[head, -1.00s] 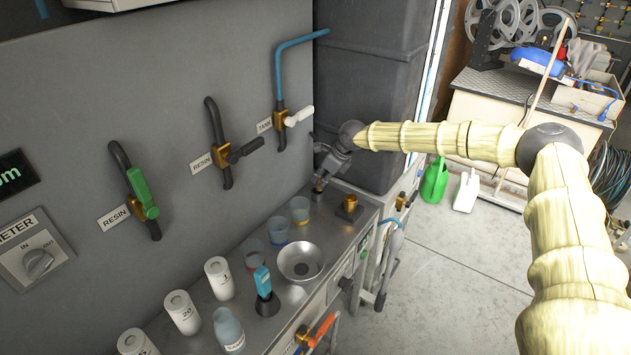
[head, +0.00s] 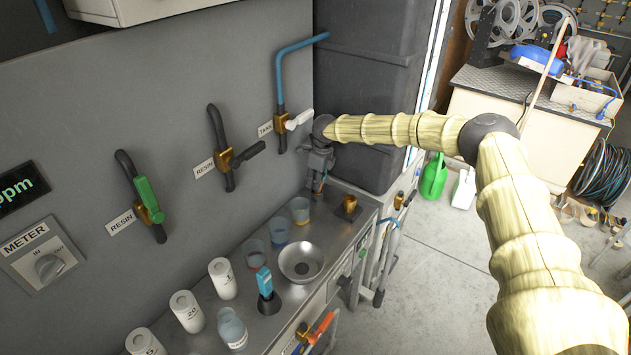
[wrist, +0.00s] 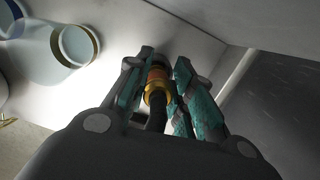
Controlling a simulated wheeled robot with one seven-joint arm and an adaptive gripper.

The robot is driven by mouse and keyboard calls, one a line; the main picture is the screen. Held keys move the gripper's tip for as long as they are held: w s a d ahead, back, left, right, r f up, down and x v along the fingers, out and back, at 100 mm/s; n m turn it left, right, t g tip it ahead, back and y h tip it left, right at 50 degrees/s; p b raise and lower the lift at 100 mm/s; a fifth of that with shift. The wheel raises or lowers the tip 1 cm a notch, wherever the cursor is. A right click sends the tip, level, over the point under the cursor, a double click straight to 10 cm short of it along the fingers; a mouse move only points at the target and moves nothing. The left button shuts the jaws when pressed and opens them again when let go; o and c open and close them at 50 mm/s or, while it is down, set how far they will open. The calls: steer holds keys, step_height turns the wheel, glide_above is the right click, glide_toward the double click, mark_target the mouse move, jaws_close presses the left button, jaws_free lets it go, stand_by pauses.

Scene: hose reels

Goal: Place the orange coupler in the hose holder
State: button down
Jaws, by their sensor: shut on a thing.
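My gripper (head: 319,186) is at the back of the steel bench, close to the wall panel, pointing down. In the wrist view, my gripper (wrist: 160,85) is shut, its teal-padded fingers on either side of the orange coupler (wrist: 157,74). The coupler has an orange band and a brass collar, with a dark hose running from it toward the camera. In the head view the coupler is too small and covered to make out clearly. A brass fitting on a dark square base (head: 349,205) stands on the bench right of my gripper. I cannot tell which part is the hose holder.
Clear cups (head: 299,209), a metal bowl (head: 301,262), a blue meter (head: 265,281) and white bottles (head: 222,277) stand on the bench. Valve handles (head: 298,119) stick out from the wall. A dark bin (head: 365,90) stands behind my gripper. Grey hoses hang at the bench's right side.

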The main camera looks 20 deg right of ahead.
steer(key=shift+w+a+r, duration=0.1)
steer(key=shift+r, duration=0.05)
steer(key=shift+f+p, duration=0.45)
steer(key=shift+f, duration=0.45)
steer(key=shift+f, duration=0.1)
steer(key=c, duration=1.2)
jaws_free()
steer(key=shift+c, duration=0.2)
steer(key=shift+s+d+r+b, duration=0.15)
steer(key=shift+r+b, duration=0.25)
steer(key=shift+r, duration=0.9)
steer(key=shift+s+d+r+b, duration=0.1)
steer(key=shift+r+b, duration=0.35)
steer(key=shift+r, duration=0.8)
steer(key=shift+s+d+r+b, duration=0.15)
steer(key=shift+r+b, duration=0.25)
steer(key=shift+r, duration=0.9)
